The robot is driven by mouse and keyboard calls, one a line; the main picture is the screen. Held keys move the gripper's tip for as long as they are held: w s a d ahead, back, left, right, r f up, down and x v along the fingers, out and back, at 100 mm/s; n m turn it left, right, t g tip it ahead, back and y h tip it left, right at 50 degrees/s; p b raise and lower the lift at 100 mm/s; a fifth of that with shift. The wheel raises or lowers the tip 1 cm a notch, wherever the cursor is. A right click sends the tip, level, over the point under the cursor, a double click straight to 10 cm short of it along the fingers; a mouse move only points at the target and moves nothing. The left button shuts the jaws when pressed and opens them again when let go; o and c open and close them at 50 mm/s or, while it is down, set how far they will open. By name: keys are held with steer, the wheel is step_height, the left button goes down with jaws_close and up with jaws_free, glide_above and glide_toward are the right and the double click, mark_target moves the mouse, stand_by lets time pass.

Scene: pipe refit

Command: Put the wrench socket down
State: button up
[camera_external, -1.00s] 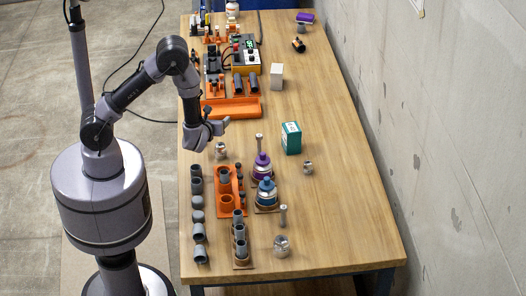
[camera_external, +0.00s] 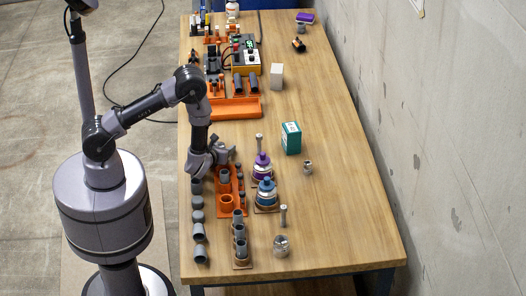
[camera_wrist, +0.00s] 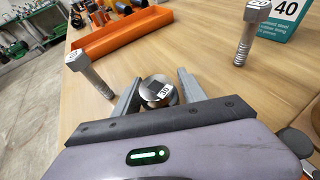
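The wrench socket (camera_wrist: 158,90) is a round metal piece with a dark opening and a small white label. It sits between the two fingers of my gripper (camera_wrist: 160,88), which flank it closely on both sides in the wrist view. My gripper (camera_external: 217,162) is low over the table, beside the orange pipe rack, in the external view. The socket is hidden behind the gripper there. Whether its underside touches the table cannot be seen.
Labelled metal bolts stand at left (camera_wrist: 90,72) and right (camera_wrist: 247,32) in the wrist view. The orange tray (camera_external: 235,114) lies behind, the teal box (camera_external: 291,138) to the right. Grey pipe pieces (camera_external: 198,232) and a purple-topped flange (camera_external: 262,167) are close by. The table's right side is mostly clear.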

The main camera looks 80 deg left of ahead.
jaws_close()
steer(key=shift+r, duration=0.15)
